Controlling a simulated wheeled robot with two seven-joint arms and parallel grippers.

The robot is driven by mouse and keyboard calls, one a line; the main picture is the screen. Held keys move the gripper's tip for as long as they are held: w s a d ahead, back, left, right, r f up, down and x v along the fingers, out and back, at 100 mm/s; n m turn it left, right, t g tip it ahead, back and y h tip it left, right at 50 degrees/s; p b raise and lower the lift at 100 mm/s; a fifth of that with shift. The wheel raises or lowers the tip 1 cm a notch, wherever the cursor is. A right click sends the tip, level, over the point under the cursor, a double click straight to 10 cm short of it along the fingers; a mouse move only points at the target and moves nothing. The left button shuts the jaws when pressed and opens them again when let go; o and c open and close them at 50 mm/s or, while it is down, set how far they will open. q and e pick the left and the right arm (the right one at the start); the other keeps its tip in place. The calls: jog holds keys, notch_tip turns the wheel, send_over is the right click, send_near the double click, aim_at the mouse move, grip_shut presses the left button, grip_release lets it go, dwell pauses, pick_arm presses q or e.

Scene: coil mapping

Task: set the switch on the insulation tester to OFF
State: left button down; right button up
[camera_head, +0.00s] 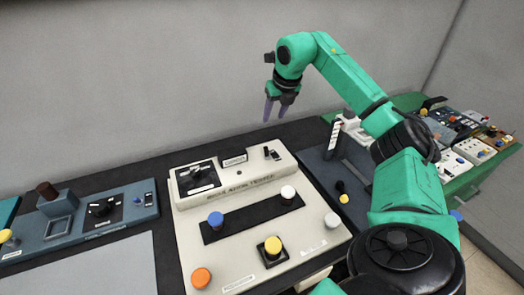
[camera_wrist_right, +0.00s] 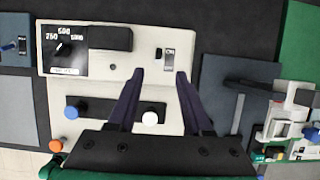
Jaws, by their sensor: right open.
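The insulation tester (camera_head: 238,243) is a cream panel in the middle of the head view. Its small dark switch (camera_head: 266,151) is at the panel's upper right, beside a small label plate. The switch also shows in the right wrist view (camera_wrist_right: 158,53), just beyond and between the fingertips. Its setting is too small to read. My right gripper (camera_head: 275,110) is open and empty, pointing down above the tester's back edge, apart from it. Its two dark fingers also show in the right wrist view (camera_wrist_right: 160,72). My left gripper is out of view.
The tester carries a black dial (camera_head: 197,178) and blue (camera_head: 216,220), white (camera_head: 288,192), yellow (camera_head: 272,246) and orange (camera_head: 201,278) knobs. A blue-grey device (camera_head: 85,215) is at left. A dark base with a white upright (camera_head: 335,138) is at right. A grey wall stands behind.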

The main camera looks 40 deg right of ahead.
notch_tip(320, 180, down, 3)
jog(key=b, duration=0.2)
send_near(266, 147)
jog(key=f, duration=0.1)
jog(key=p+x, duration=0.1)
jog(key=x, duration=0.8)
jog(key=shift+w+d+f, duration=0.1)
jog(key=shift+w+f, duration=0.05)
jog(key=shift+w, duration=0.05)
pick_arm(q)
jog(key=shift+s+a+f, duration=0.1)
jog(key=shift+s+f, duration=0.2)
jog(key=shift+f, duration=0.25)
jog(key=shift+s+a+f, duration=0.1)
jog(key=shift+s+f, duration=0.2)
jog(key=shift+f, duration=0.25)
pick_arm(e)
grip_shut()
